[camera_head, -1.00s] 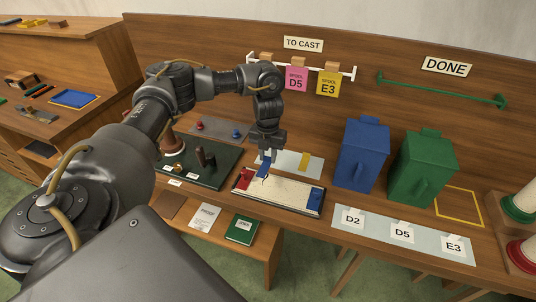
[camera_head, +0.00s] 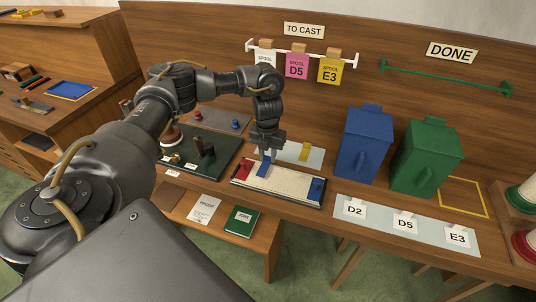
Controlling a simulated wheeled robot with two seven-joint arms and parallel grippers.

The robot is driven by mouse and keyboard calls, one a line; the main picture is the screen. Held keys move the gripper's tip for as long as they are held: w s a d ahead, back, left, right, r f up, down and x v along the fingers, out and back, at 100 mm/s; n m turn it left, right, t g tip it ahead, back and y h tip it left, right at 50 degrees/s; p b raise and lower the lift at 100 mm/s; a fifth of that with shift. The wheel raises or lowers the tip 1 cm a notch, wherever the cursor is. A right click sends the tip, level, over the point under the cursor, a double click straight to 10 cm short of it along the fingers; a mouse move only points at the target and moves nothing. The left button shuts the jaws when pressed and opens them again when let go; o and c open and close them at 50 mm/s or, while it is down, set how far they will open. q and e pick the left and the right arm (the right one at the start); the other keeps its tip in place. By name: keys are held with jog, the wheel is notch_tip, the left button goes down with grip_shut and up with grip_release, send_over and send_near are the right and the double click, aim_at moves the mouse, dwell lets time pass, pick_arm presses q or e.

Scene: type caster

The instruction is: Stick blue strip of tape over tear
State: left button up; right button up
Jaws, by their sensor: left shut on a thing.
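My left gripper (camera_head: 267,155) points down over the left part of the cream paper (camera_head: 288,182) in its dark frame, and is shut on the blue strip of tape (camera_head: 263,168). The strip's lower part is against or just above the paper; I cannot tell how flat it lies. The tear is not visible now, and the strip and gripper cover the area where a dark line showed. A red block (camera_head: 243,170) is at the paper's left end and a blue block (camera_head: 316,189) at its right end. My right gripper is out of view.
A pale plate with a yellow strip (camera_head: 305,152) lies just behind the paper. A dark board with a post (camera_head: 205,150) is to the left. Blue (camera_head: 363,148) and green (camera_head: 426,160) boxes stand to the right. A label mat (camera_head: 380,226) lies along the front right.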

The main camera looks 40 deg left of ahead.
pick_arm(q)
jog(key=shift+f+b, duration=0.4)
jog(key=shift+f, duration=0.25)
dwell(1.2)
jog(key=o, duration=1)
notch_tip(320, 180, up, 6)
jog(key=p, duration=0.5)
jog(key=shift+r+p, duration=0.1)
jog(key=shift+p, duration=0.3)
